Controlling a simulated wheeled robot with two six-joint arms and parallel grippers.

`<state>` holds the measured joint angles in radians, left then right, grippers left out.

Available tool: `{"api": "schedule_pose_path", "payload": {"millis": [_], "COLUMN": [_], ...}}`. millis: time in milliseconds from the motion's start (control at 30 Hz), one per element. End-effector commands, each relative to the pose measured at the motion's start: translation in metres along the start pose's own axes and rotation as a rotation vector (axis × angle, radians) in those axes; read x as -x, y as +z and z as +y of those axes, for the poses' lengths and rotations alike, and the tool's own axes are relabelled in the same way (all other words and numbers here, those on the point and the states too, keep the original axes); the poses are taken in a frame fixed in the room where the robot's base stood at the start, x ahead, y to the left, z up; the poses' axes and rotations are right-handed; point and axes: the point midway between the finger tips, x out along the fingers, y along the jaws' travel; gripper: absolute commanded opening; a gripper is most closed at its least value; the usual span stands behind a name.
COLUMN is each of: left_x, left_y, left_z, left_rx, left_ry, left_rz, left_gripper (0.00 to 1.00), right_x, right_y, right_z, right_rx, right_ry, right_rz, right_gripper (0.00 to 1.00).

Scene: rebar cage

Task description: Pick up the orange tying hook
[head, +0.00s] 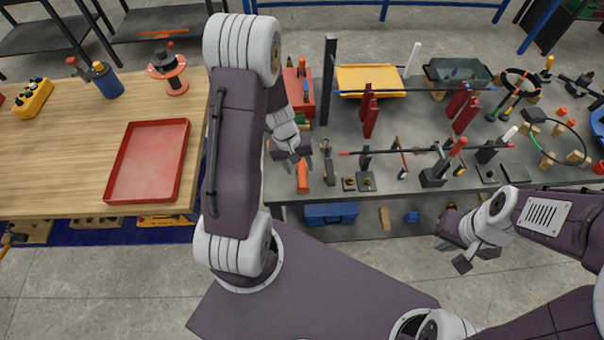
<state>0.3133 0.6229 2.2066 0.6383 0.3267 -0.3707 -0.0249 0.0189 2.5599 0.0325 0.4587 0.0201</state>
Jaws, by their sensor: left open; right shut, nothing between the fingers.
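An orange handle (303,177), which looks like the tying hook, is at the near left edge of the grey workbench (400,187). Its metal end is not clear to see. My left gripper (298,165) reaches down from above with its fingers apart, just behind and over the orange handle. I cannot tell whether a finger touches it. My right gripper (452,257) hangs in front of the bench on the right, shut and empty, away from the hook.
A pair of dark pliers (327,160) stands close right of the orange handle. Small blocks, red uprights (369,112) and horizontal bars are further right on the bench. A wooden table with a red tray (149,160) is at left. A blue box (331,213) sits below the bench edge.

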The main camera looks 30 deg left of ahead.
Motion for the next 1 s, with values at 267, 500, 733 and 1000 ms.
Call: {"api": "schedule_pose_path", "payload": {"millis": [267, 500, 733, 1000], "left_x": [-0.030, -0.029, -0.029, -0.019], "left_y": [0.000, 0.000, 0.000, 0.000], "left_z": [0.000, 0.000, 0.000, 0.002], "left_rx": [0.000, 0.000, 0.000, -0.003], "left_ry": [-0.001, 0.000, 0.000, 0.001], "left_rz": [0.001, 0.001, 0.001, 0.002], "left_gripper": [0.50, 0.23, 0.00, 0.00], "right_x": [-0.011, -0.011, -0.011, -0.005], "right_y": [0.001, 0.001, 0.001, 0.001], "right_z": [0.000, 0.000, 0.000, 0.000], "right_rx": [0.000, 0.000, 0.000, 0.000], "right_ry": [0.000, 0.000, 0.000, 0.000], "right_rz": [0.000, 0.000, 0.000, 0.000], "right_gripper": [0.00, 0.00, 0.00, 0.00]}}
